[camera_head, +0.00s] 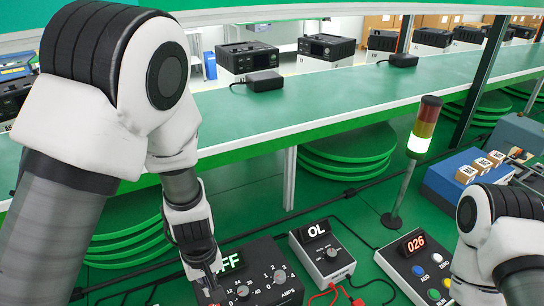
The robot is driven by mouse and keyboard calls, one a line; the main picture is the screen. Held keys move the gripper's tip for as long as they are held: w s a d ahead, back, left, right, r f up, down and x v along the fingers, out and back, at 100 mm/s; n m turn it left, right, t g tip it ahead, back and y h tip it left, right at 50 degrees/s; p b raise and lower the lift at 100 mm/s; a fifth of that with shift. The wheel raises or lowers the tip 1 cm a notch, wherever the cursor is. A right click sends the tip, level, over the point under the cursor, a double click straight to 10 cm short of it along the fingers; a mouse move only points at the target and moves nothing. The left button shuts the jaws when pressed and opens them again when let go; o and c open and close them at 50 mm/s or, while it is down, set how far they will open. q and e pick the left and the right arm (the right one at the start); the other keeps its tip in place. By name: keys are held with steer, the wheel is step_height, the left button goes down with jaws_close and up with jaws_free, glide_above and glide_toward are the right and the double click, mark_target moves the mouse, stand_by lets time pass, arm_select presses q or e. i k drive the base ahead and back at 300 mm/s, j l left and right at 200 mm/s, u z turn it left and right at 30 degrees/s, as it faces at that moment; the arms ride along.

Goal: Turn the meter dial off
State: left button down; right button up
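A light grey meter (318,268) stands at the lower middle, its black display reading "OL". My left gripper (211,284) points down at the left part of this black box, left of the meter. Its fingertips are small and dark, so I cannot tell whether they are open or touching. My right arm is at the right edge; its gripper is not visible.
Red and black leads (335,294) run from the meter. A panel (415,265) with a "026" display and coloured buttons stands right of it. A signal lamp (422,130) on a pole rises behind. A long green conveyor (340,95) crosses behind.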

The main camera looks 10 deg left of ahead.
mark_target(331, 254)
steer(key=k, duration=1)
